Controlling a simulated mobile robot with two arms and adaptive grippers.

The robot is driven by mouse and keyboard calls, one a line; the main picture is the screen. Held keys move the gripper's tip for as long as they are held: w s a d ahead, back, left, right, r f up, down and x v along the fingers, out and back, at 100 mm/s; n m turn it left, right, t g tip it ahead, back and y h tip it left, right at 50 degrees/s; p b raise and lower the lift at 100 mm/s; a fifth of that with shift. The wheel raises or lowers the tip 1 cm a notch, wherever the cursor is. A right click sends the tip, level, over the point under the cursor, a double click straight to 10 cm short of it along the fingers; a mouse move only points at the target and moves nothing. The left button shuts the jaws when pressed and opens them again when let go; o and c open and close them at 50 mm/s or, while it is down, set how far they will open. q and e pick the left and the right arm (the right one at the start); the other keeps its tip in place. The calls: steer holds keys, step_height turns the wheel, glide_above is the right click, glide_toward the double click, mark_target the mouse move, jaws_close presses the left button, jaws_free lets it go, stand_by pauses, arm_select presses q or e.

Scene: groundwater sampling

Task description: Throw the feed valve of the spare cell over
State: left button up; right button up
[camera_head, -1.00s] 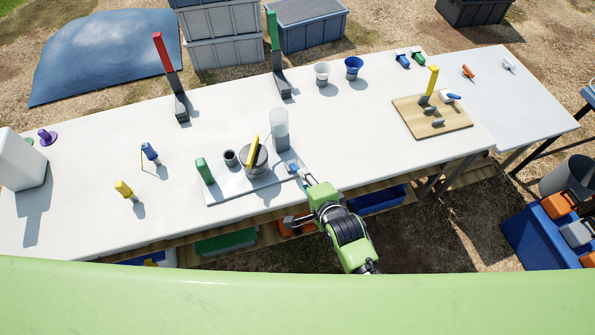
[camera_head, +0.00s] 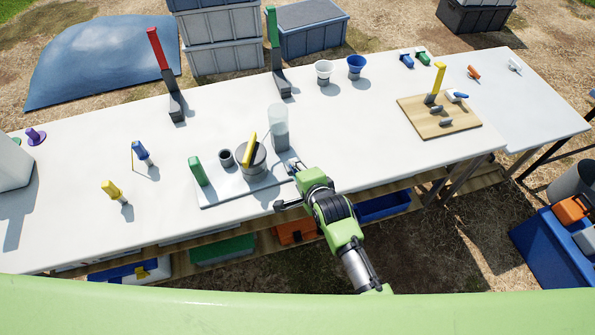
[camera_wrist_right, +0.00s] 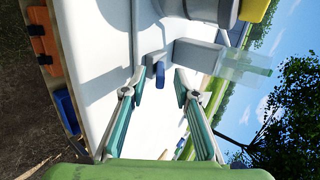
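A grey plate (camera_head: 222,197) on the white table carries a round grey vessel with a yellow lever (camera_head: 249,149), a clear cylinder (camera_head: 277,121) on a grey base, a green handle (camera_head: 197,171) and a dark cup (camera_head: 226,157). A small blue lever (camera_wrist_right: 159,75) sticks out beside the grey block (camera_wrist_right: 195,55) below the clear cylinder; it looks like the valve lever. My right gripper (camera_wrist_right: 158,88) is open, with its two fingertips either side of and just short of the blue lever. In the head view my right gripper (camera_head: 297,181) hides most of that corner. My left gripper is out of view.
A wooden board (camera_head: 420,120) with another yellow lever and a blue-and-white handle stands farther right. Red (camera_head: 160,56) and green (camera_head: 273,40) levers stand at the back. Small yellow (camera_head: 112,190) and blue (camera_head: 140,152) items stand at the left. Bins sit under the table.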

steer(key=shift+c, duration=0.4)
jaws_close()
